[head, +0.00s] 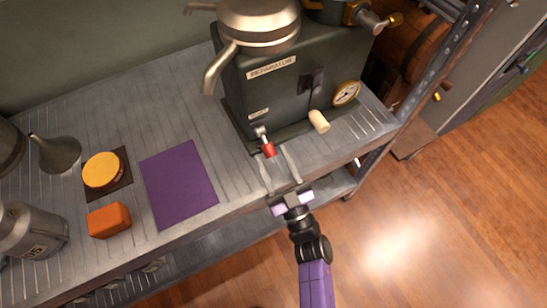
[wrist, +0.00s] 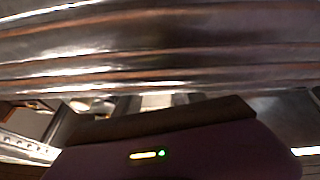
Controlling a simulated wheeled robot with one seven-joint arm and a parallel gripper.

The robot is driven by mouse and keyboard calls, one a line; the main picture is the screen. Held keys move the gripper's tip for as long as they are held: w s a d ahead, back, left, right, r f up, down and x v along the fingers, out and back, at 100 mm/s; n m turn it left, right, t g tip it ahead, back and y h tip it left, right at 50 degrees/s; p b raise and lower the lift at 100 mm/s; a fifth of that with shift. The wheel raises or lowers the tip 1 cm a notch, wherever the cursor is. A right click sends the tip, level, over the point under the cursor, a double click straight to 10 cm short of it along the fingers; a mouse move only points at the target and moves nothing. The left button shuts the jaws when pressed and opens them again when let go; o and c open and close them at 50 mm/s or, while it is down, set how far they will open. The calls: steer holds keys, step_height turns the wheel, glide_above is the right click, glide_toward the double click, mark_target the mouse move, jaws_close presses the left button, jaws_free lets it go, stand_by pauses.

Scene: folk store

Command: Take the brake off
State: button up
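A dark green separator machine (head: 290,85) stands on the metal bench. A short lever with a red tip (head: 268,150) sits low on its front left, and a crank with a pale wooden handle (head: 319,121) is to the right. No label shows which one is the brake. My gripper (head: 273,157) is at the bench's front edge, just below the red-tipped lever. Its two fingers are apart, with nothing visibly held. Contact with the lever cannot be told. In the wrist view, blurred ridged metal (wrist: 160,50) fills the top, and neither lever is recognisable.
The grooved metal bench (head: 120,110) carries a purple mat (head: 179,184), an orange block (head: 109,220), a yellow round piece (head: 103,170), a funnel (head: 58,153) and a metal can (head: 32,235). Wooden floor (head: 450,200) is open at right.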

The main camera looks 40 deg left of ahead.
jaws_close()
stand_by(1.3)
